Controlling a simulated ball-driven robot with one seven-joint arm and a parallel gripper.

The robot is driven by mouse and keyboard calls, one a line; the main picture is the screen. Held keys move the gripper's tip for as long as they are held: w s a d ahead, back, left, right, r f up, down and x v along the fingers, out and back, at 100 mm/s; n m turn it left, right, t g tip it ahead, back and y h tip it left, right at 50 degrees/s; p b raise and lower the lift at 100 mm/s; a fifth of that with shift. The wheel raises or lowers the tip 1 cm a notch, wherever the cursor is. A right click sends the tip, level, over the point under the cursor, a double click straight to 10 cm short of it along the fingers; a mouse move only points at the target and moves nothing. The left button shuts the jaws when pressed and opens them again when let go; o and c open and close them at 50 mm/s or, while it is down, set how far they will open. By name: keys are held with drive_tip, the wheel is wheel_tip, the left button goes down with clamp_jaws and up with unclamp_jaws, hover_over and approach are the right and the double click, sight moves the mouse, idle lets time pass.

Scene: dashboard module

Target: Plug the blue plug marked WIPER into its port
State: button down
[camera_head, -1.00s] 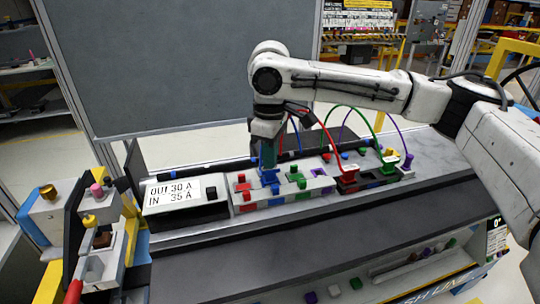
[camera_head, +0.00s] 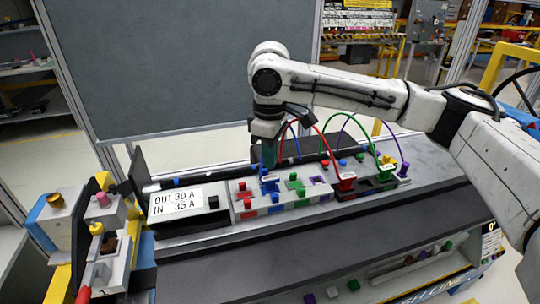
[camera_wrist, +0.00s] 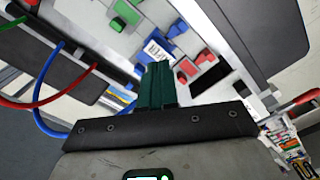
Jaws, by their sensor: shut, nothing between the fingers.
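The blue plug (camera_head: 269,182) with a white label stands at the blue port on the left half of the grey port block (camera_head: 300,205). Its blue cable arcs up behind my gripper and down to the right. In the wrist view the label (camera_wrist: 157,51) shows just beyond my fingertips, with blue around it; its lettering is too small to read surely. My gripper (camera_head: 269,163) is directly above the plug, its dark green fingers (camera_wrist: 157,72) shut and empty. The fingers partly hide the plug, so I cannot tell how deep it sits.
Red (camera_head: 346,178), green (camera_head: 387,163) and purple (camera_head: 403,172) cabled plugs stand to the right. Red, green and purple blocks surround the blue port. A display box (camera_head: 185,212) stands left. Loose coloured plugs lie on the lower front shelf. The dark front ledge is clear.

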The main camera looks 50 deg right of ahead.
sight(270, 178)
wheel_tip(270, 178, up, 10)
drive_tip(key=b, duration=0.1)
drive_tip(key=shift+r, duration=0.2)
idle(0.3)
